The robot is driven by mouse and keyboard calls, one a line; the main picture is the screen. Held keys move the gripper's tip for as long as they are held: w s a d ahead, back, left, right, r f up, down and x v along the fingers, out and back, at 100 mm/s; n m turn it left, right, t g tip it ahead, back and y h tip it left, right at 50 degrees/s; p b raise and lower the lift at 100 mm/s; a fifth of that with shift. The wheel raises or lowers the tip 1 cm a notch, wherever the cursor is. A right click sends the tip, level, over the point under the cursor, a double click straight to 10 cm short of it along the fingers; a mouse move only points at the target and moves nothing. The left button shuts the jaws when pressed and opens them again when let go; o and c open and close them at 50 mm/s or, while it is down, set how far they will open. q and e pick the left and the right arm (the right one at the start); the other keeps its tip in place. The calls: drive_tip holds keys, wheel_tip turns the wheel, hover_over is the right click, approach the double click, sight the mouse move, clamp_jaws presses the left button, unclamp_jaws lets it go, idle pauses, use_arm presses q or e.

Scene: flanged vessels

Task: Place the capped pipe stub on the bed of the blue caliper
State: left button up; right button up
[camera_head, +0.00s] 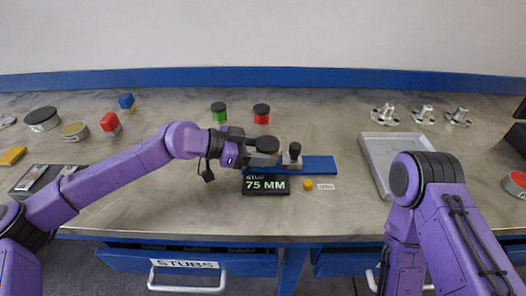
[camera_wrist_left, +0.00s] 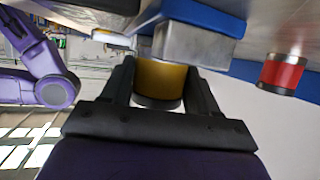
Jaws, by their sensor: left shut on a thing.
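My left gripper (camera_head: 265,155) is shut on the capped pipe stub, at the left end of the blue caliper (camera_head: 320,166). In the left wrist view the stub's gold body (camera_wrist_left: 160,80) sits between the two fingers, with a dark cap end. In the head view its dark round top (camera_head: 268,144) shows. The caliper has a grey jaw block (camera_head: 292,165) with a black knob, just right of the gripper. The stub's underside is hidden, so I cannot tell whether it touches the bed. My right gripper is out of view.
A display (camera_head: 265,186) reading 75 MM stands in front of the caliper. Green (camera_head: 219,112) and red (camera_head: 262,113) dark-topped cylinders stand behind. A grey tray (camera_head: 390,150) is at right, with metal flanged parts (camera_head: 423,114) beyond. A small yellow knob (camera_head: 308,185) sits in front.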

use_arm(q)
drive_tip(key=shift+f, duration=0.55)
drive_tip(key=o, duration=1.5)
drive_tip(key=shift+f, duration=0.15)
drive_tip(key=shift+c, duration=0.2)
drive_tip(key=shift+s, duration=0.1)
drive_tip(key=shift+f, duration=0.1)
drive_tip(key=shift+r, duration=0.25)
drive_tip(key=r+b+v, duration=0.1)
drive_tip(key=v, duration=1.1)
drive_tip(key=shift+b, duration=0.35)
